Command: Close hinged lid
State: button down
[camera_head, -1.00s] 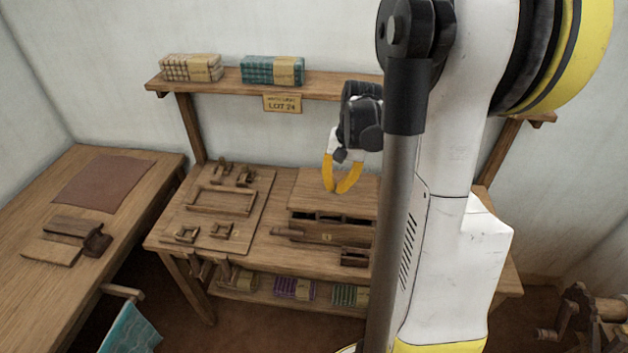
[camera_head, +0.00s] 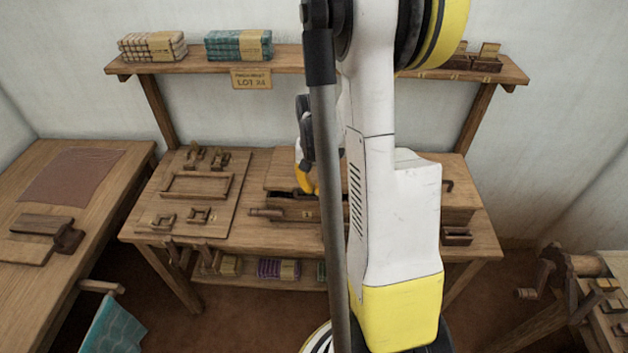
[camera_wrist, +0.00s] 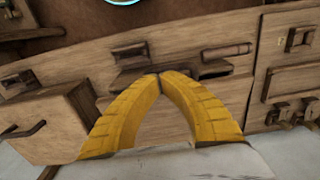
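A wooden box with dark open compartments (camera_head: 285,201) sits at the middle of the workbench. A flat board that looks like its lid (camera_head: 283,166) is behind the compartments, raised off them. My arm hides the right part of both. My gripper (camera_head: 308,190) is over the box, partly hidden by my arm. In the wrist view, the yellow fingers of my gripper (camera_wrist: 160,76) meet at the tips with nothing visible between them. The lid board (camera_wrist: 150,125) shows behind and between the fingers, and dark slots (camera_wrist: 214,70) lie just beyond. I cannot tell whether the fingers touch the lid.
A board with wooden fittings (camera_head: 196,205) lies left of the box. A wooden chest with a dark handle (camera_wrist: 45,125) stands beside it. A shelf (camera_head: 190,64) with bundles runs above the bench. A side table (camera_head: 30,215) stands left; wooden equipment (camera_head: 590,275) is at right.

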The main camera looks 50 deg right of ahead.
jog(key=shift+f, duration=0.35)
jog(key=shift+t+h, duration=0.4)
jog(key=f+b, duration=0.1)
jog(key=f, duration=0.1)
jog(key=f+b, duration=0.1)
jog(key=b, duration=0.1)
jog(key=a+f+b, duration=0.1)
jog(key=f+b, duration=0.1)
jog(key=shift+s+f, duration=0.3)
jog(key=shift+s, duration=0.1)
jog(key=shift+d, duration=0.1)
notch_tip(320, 180, up, 14)
jog(key=s+a+p, duration=0.1)
jog(key=a+p, duration=0.1)
jog(key=p, duration=0.4)
jog(key=shift+s, duration=0.25)
